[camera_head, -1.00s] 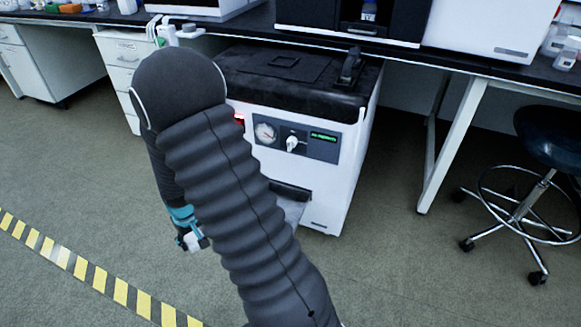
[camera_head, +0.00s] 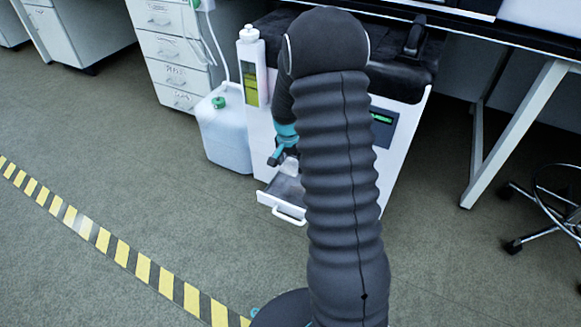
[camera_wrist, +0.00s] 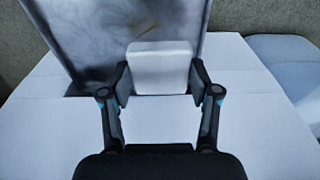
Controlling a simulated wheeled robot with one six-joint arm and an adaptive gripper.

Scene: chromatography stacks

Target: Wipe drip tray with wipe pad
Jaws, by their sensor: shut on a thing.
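The wipe pad (camera_wrist: 160,60) is a white block with rounded corners, held between the fingertips of my gripper (camera_wrist: 160,78) in the wrist view. The drip tray (camera_wrist: 75,35) is a grey metallic surface with dark smudges, right behind the pad in that view. In the head view, the tray (camera_head: 283,203) sticks out low from the front of the white machine, with a white handle. My gripper (camera_head: 285,155) is just above it, partly hidden by my arm; a bit of the pad (camera_head: 290,166) shows there. I cannot tell whether the pad touches the tray.
A bottle with a yellow-green label (camera_head: 250,70) and a translucent jug with a green cap (camera_head: 222,130) are left of the tray. The floor in front is clear up to the yellow-black tape (camera_head: 122,263).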

